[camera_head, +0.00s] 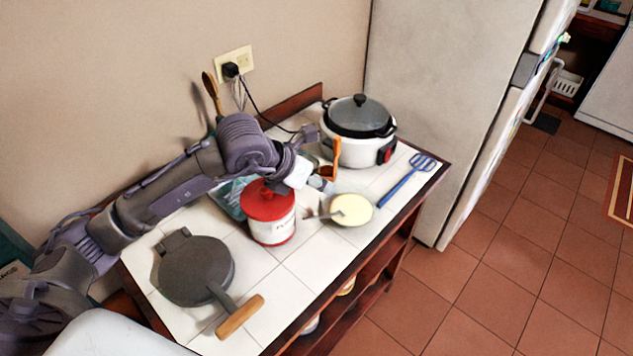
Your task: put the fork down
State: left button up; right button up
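My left arm reaches in from the left over a white-tiled counter (285,285). Its gripper (318,181) is above the counter, just right of a red-lidded canister (270,215). The fingers are small and partly hidden, so I cannot tell whether they are open or shut. A thin grey utensil (322,215), possibly the fork, shows below the gripper at the left rim of a shallow dish (351,210) with pale yellow contents. Whether it touches the gripper is unclear. My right gripper is not in view.
A rice cooker (357,130) stands at the back right, near an upright orange handle (336,153). A blue spatula (405,180) lies on the right. A dark round pan (196,270) with a wooden handle lies front left. Bare tiles lie between pan and dish.

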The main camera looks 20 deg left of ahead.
pick_arm(q)
notch_tip(320, 180, up, 6)
jog(key=p, duration=0.2)
jog(key=shift+p, duration=0.3)
jog(key=shift+f, duration=0.1)
